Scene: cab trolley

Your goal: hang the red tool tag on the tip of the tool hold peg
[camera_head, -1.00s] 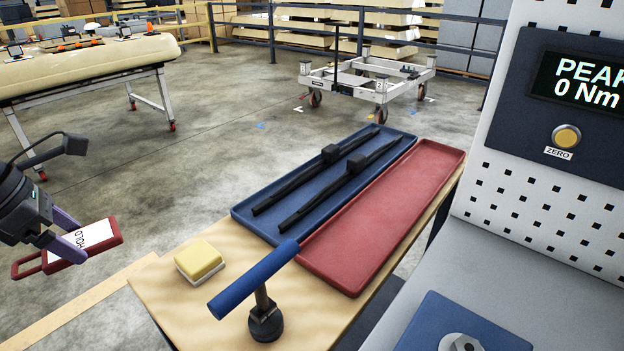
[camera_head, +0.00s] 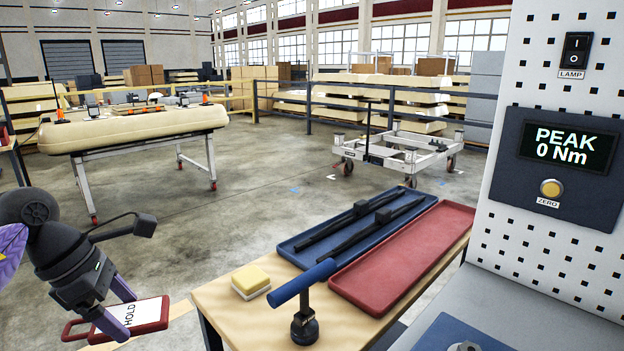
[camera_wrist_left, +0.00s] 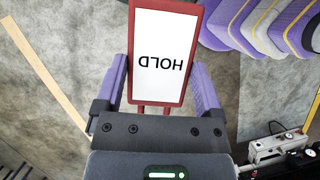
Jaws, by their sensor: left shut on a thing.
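The red tool tag (camera_head: 152,310) has a red frame, a white face reading HOLD and a red loop at its left end. It hangs in the air left of the wooden table. My left gripper (camera_head: 126,316) is shut on it, one finger on each side. In the left wrist view the tag (camera_wrist_left: 161,55) sits between the purple fingers of the left gripper (camera_wrist_left: 162,78), with HOLD upside down. I cannot make out the tool hold peg in either view. My right gripper is not in view.
The wooden table (camera_head: 235,312) holds a yellow-and-white block (camera_head: 251,280), a blue-handled tool (camera_head: 303,284), a blue tray (camera_head: 300,252) with dark bars, and an empty red tray (camera_head: 405,258). A white perforated panel (camera_head: 500,170) with a PEAK display (camera_head: 566,150) stands right.

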